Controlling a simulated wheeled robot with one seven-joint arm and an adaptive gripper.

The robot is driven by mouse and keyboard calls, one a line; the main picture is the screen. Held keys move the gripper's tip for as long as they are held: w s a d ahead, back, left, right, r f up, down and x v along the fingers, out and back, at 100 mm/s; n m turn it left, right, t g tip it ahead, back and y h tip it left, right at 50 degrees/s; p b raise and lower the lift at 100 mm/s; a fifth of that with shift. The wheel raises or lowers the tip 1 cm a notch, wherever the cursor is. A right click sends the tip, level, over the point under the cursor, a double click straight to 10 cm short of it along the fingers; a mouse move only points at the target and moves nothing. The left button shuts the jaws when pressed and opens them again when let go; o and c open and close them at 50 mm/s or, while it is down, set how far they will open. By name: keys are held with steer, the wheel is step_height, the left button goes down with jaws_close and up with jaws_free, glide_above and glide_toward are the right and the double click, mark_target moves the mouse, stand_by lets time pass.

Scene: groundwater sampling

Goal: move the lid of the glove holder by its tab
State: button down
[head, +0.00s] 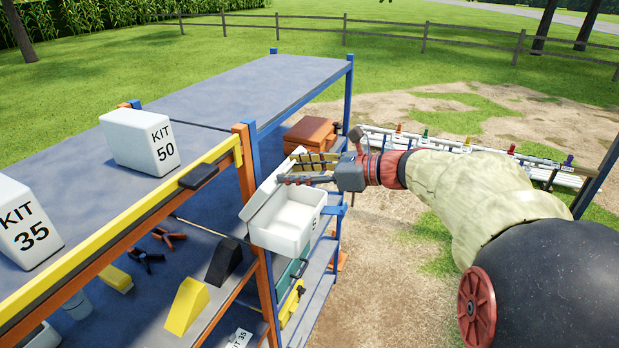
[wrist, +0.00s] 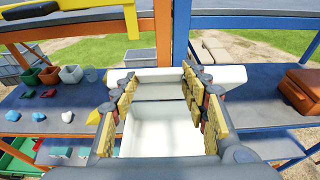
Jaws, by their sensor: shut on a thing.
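The glove holder is a white box (head: 283,239) on the blue-orange rack, with its hollow inside facing up. Its white lid (head: 266,200) stands raised and tilted along the left side of the box. My gripper (head: 287,179) reaches in from the right at the lid's upper edge. In the wrist view my gripper (wrist: 158,76) has its yellow-padded fingers on either side of white holder parts and is shut on the lid's tab. The fingers hide the tab, so its exact grip is not clear.
A box marked KIT 50 (head: 141,142) and one marked KIT 35 (head: 24,222) stand on the upper shelf. A brown case (head: 310,132) sits behind the holder. A blue post (wrist: 181,35) rises close beyond my fingers.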

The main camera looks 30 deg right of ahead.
mark_target(278, 169)
steer(key=shift+g+h, duration=0.3)
steer(key=shift+g, duration=0.2)
steer(key=w+a+r+p, duration=0.3)
steer(key=p, duration=0.1)
steer(key=shift+w, duration=0.2)
steer(key=shift+w+a+f+g+h, duration=0.1)
steer(key=shift+w+a+g+h, duration=0.2)
steer(key=shift+w+a+g, duration=0.35)
steer(key=shift+w+a+g+h, duration=0.4)
steer(key=shift+w+h, duration=0.1)
steer(key=shift+w, duration=0.3)
steer(key=shift+w+a+r, duration=0.1)
steer(key=shift+r, duration=0.25)
steer(key=c, duration=1.3)
jaws_free()
steer(key=shift+c, duration=0.2)
steer(key=o, duration=0.4)
steer(key=shift+w+a+f, duration=0.15)
steer(key=shift+w+a, duration=0.1)
steer(key=shift+w, duration=0.05)
steer(key=shift+d, duration=0.1)
